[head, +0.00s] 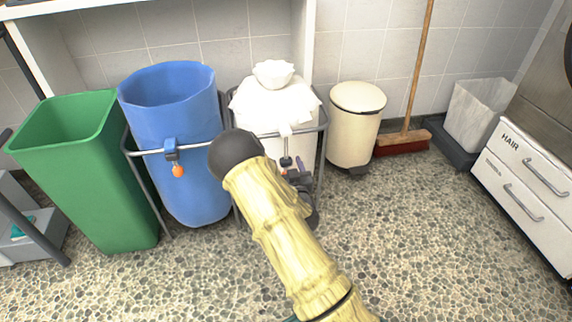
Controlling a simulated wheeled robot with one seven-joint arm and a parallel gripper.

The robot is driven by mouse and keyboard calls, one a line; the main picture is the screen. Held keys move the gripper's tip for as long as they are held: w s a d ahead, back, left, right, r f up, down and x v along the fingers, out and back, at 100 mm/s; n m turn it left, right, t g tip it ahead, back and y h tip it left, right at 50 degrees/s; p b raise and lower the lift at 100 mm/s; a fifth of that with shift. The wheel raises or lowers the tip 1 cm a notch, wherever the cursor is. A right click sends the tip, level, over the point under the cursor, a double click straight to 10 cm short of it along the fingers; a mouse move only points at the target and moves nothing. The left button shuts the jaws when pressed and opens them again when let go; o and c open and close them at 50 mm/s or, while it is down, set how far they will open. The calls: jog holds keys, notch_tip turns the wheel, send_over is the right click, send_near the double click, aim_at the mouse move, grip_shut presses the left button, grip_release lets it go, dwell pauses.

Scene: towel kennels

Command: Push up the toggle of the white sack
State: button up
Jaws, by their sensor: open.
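The white sack (262,108) stands in a grey metal frame between the blue sack and the cream bin. Its top is gathered into a ruffled neck (273,73). A pale strap hangs over the front rail, with a small dark piece below it at my gripper, which may be the toggle; it is too small to be sure. My gripper (293,170) is low in front of the white sack, just below the rail. It is open and partly hidden by my arm. I cannot tell whether the fingers touch the dark piece. My arm also hides the sack's lower front.
The blue sack (178,112), with an orange-ended toggle (178,171) hanging at its front, stands left in its own frame. A green bin (75,150) is farther left. A cream pedal bin (352,130) and broom (403,138) stand right. The pebbled floor in front is clear.

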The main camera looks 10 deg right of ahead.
aim_at(286, 159)
jog(key=shift+w, duration=1.05)
grip_shut()
jog(key=shift+r+p, duration=3.3)
jog(key=shift+r, duration=0.95)
grip_release()
jog(key=shift+s, duration=0.1)
